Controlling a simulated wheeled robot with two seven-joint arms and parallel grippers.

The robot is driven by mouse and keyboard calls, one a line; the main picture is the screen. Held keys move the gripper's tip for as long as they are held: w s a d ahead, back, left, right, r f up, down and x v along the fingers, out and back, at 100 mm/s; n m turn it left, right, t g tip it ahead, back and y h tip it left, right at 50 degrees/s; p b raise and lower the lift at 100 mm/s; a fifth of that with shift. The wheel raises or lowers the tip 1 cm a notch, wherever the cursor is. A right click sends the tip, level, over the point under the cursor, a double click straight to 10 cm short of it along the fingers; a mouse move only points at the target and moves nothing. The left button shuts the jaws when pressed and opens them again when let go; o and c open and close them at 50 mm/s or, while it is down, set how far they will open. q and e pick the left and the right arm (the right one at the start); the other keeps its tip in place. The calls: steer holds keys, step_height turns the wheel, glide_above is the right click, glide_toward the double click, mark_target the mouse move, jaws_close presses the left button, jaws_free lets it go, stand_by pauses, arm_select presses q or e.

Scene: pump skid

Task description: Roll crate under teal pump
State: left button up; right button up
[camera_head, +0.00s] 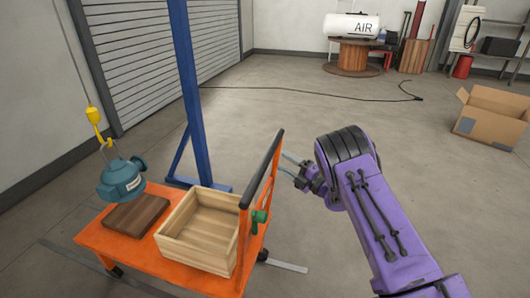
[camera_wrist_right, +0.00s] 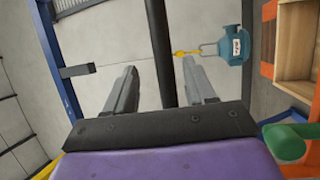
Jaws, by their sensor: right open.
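The open wooden crate (camera_head: 203,262) sits on the orange cart (camera_head: 100,244), towards the handle end; part of it shows in the wrist view (camera_wrist_right: 292,42). The teal pump (camera_head: 121,180) hangs from a yellow hook (camera_head: 95,117) near the cart's far left end; it also shows in the wrist view (camera_wrist_right: 233,46). My right gripper (camera_head: 285,163) is open and empty, just right of the cart's black push bar (camera_head: 263,168). In the wrist view the bar (camera_wrist_right: 157,45) runs between the two fingers; I cannot tell whether they touch it. My left gripper is out of view.
A dark wooden block (camera_head: 137,214) lies on the cart beside the crate. A green knob (camera_head: 260,216) is on the handle frame. A blue post (camera_head: 187,90) stands behind the cart. A cardboard box (camera_head: 492,116) stands at right; the middle floor is clear.

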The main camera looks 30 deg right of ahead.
mark_target(268, 151)
steer(key=p+x, duration=0.2)
steer(key=x, duration=0.6)
steer(key=shift+w+a, duration=0.1)
steer(key=shift+w, duration=0.25)
steer(key=shift+w+a, duration=0.1)
steer(key=shift+w, duration=0.4)
jaws_close()
